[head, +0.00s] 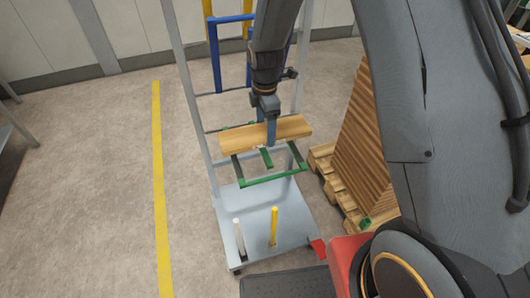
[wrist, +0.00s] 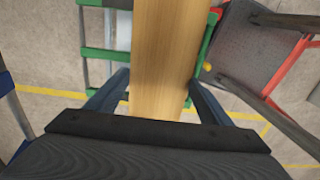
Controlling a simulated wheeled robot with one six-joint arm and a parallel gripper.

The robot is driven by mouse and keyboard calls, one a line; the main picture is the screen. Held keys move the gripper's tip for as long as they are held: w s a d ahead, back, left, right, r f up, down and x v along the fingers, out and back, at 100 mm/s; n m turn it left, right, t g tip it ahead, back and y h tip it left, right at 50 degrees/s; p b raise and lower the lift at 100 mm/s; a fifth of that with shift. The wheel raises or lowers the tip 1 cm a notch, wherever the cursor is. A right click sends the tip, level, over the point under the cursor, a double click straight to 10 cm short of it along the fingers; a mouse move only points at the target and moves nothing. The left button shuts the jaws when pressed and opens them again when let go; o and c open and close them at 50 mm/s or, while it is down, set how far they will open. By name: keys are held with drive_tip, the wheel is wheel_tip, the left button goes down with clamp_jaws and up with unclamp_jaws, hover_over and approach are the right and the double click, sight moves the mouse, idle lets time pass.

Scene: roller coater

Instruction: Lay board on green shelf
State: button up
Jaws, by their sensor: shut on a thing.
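The board (head: 295,127) is a light wooden plank. My gripper (head: 271,132) is shut on it near its middle, seen from above in the head view. The board also fills the middle of the wrist view (wrist: 165,55), between the two fingers (wrist: 155,100). The green shelf (head: 262,181) is an open frame of green bars on the grey rack. The board is over the back part of this shelf, roughly level. I cannot tell whether it touches the green bars. Green bars also show on both sides of the board in the wrist view (wrist: 103,54).
The rack's grey uprights (head: 190,95) stand beside the board, with blue bars (head: 214,55) and yellow ones above and behind. A white post (head: 239,238) and a yellow post (head: 274,226) rise from its base. A pallet with stacked boards (head: 362,140) stands close on the right.

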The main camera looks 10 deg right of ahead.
sight(266, 154)
wheel_tip(266, 154, down, 9)
drive_tip(key=shift+f+p, duration=0.1)
drive_tip(key=shift+p, duration=0.8)
drive_tip(key=shift+f, duration=0.15)
drive_tip(key=o, duration=1.3)
wheel_tip(266, 154, up, 11)
drive_tip(key=shift+f+b, duration=0.2)
drive_tip(key=shift+b, duration=0.9)
drive_tip(key=shift+r, duration=0.7)
drive_tip(key=shift+s+d+r, duration=0.1)
drive_tip(key=shift+s+r, duration=0.05)
drive_tip(key=shift+r, duration=0.1)
drive_tip(key=s+d+r+m, duration=0.5)
drive_tip(key=s+m, duration=0.5)
drive_tip(key=s+d+r+m, duration=0.5)
drive_tip(key=s+d+m, duration=0.1)
drive_tip(key=s+m, duration=0.4)
drive_tip(key=shift+s+d+t, duration=0.2)
drive_tip(key=shift+s+t, duration=0.1)
drive_tip(key=shift+s, duration=0.05)
